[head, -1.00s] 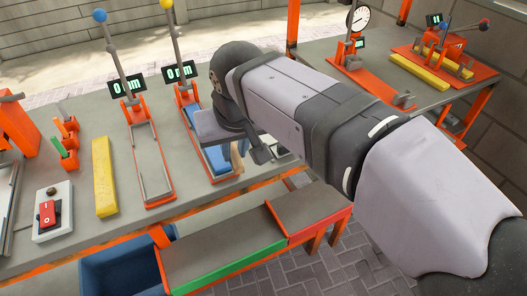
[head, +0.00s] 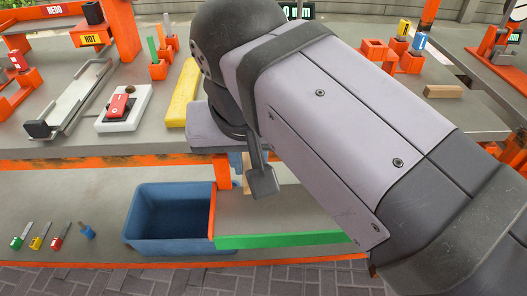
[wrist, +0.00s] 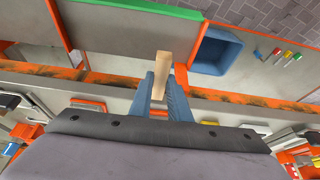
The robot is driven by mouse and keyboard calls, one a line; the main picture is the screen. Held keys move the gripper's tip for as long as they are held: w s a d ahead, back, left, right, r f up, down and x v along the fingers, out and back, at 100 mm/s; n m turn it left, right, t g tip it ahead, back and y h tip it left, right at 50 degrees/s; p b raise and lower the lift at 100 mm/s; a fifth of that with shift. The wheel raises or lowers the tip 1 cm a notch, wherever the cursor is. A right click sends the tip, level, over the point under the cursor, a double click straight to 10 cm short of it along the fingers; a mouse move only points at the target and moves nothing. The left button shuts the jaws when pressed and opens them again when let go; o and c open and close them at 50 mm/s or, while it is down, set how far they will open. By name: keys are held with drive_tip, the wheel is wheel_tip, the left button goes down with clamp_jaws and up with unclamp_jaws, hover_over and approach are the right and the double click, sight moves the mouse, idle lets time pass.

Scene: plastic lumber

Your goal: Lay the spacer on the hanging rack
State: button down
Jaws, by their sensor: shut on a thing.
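My gripper (wrist: 159,88) has blue fingers and is shut on a light wooden block, the likely spacer (wrist: 162,66), which points out past the fingertips in the wrist view. In the head view my arm covers most of the gripper, and only a strip of the tan block (head: 246,178) shows below it. The low grey shelf with a green front lip (head: 285,240), probably the hanging rack, runs along the bench front. The gripper is above the shelf's left end, near the orange divider beside the blue bin. The block looks apart from the shelf surface.
A blue bin (head: 168,222) stands left of the shelf. Small coloured tools (head: 40,238) lie farther left. A yellow bar (head: 184,92) and a red switch box (head: 122,107) are on the bench. Another wooden block (head: 443,91) lies at the right.

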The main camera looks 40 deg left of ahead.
drive_tip(key=shift+s+f, duration=0.25)
drive_tip(key=shift+f, duration=0.35)
drive_tip(key=shift+f, duration=0.1)
drive_tip(key=b, duration=0.7)
hover_over(249, 209)
drive_tip(key=s+d, duration=0.1)
drive_tip(key=shift+f, duration=4.2)
drive_tip(key=shift+f+b, duration=0.3)
drive_tip(key=shift+f, duration=0.4)
drive_tip(key=c, duration=1.6)
unclamp_jaws()
